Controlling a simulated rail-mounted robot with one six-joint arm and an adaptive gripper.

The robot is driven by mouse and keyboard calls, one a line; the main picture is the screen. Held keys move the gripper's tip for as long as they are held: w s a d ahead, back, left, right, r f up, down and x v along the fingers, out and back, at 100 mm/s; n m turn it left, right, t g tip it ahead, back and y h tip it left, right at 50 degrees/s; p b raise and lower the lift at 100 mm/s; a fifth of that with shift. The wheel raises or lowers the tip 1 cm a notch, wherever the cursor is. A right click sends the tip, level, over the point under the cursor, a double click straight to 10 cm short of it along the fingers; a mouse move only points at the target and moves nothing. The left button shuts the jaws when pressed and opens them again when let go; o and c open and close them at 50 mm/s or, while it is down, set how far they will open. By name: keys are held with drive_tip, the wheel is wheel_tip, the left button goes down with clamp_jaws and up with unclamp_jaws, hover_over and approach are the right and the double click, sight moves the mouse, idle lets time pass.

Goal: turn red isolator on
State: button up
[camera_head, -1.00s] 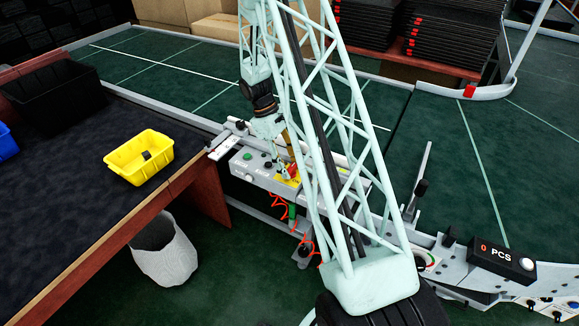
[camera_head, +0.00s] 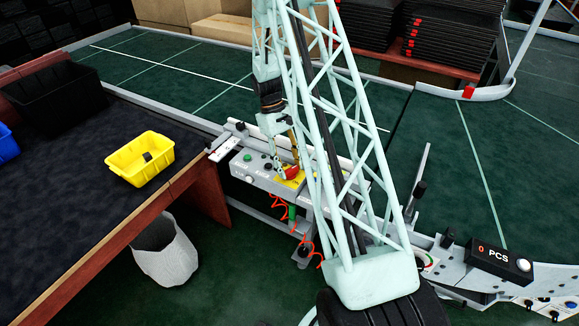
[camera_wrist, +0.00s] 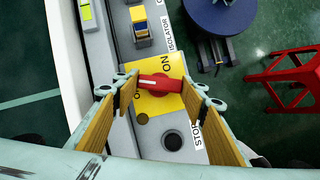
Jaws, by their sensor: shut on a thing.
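The red isolator knob (camera_wrist: 162,86) sits on a yellow plate (camera_wrist: 172,104) on a grey control box. Its white mark lies nearly level across the wrist view, toward the left. The word ON is printed on the plate above the knob, and another label at its left is partly hidden. My gripper (camera_wrist: 160,90) is shut on the knob, with one finger at each end of it. In the head view the red knob (camera_head: 290,173) shows at my fingertips, partly behind my arm.
A dark round button (camera_wrist: 172,140) lies below the knob, near the STOP label. A blue and yellow part (camera_wrist: 141,27) stands above it on the box. A yellow bin (camera_head: 140,158) is on the table at left. Orange cable hangs below the box.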

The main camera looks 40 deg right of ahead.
drive_tip(key=m+y, duration=0.1)
drive_tip(key=m, duration=0.2)
drive_tip(key=shift+d+m+t+p, duration=0.15)
drive_tip(key=shift+m+t+p, duration=0.15)
drive_tip(key=shift+m+p, duration=0.1)
drive_tip(key=m, duration=0.1)
drive_tip(key=m+y, duration=0.1)
drive_tip(key=m, duration=0.1)
drive_tip(key=shift+d+m+t+y, duration=0.1)
drive_tip(key=shift+m+t+y, duration=0.2)
drive_tip(key=m+t, duration=0.1)
drive_tip(key=m, duration=0.2)
drive_tip(key=m+t+y, duration=0.1)
drive_tip(key=m, duration=0.2)
drive_tip(key=shift+s, duration=0.15)
drive_tip(key=o, duration=0.8)
drive_tip(key=shift+o, duration=0.2)
drive_tip(key=v, duration=1.2)
drive_tip(key=shift+d, duration=0.2)
